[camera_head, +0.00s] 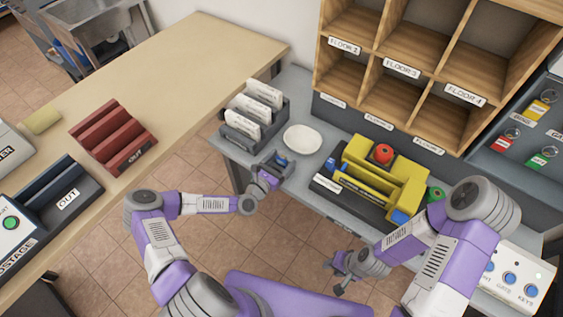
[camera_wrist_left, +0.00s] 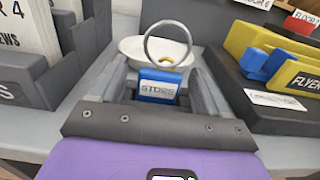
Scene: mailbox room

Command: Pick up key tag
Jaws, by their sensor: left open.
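A blue key tag (camera_wrist_left: 158,86) with a metal ring lies between the two fingers of my left gripper (camera_wrist_left: 155,95) in the left wrist view. In the head view the blue tag (camera_head: 281,161) shows at the tip of my left gripper (camera_head: 272,163), near the front edge of the grey counter. The left fingers are open on either side of the tag; I cannot tell whether they touch it. My right gripper (camera_head: 338,274) is low in front of the counter, with its fingers apart and empty.
A white dish (camera_head: 302,139) lies just behind the tag. A grey letter holder (camera_head: 228,130) stands left, a yellow flyer rack (camera_head: 352,187) right. Wooden cubbies (camera_head: 360,45) rise behind. Yellow, red and green key tags (camera_head: 502,144) hang at the far right.

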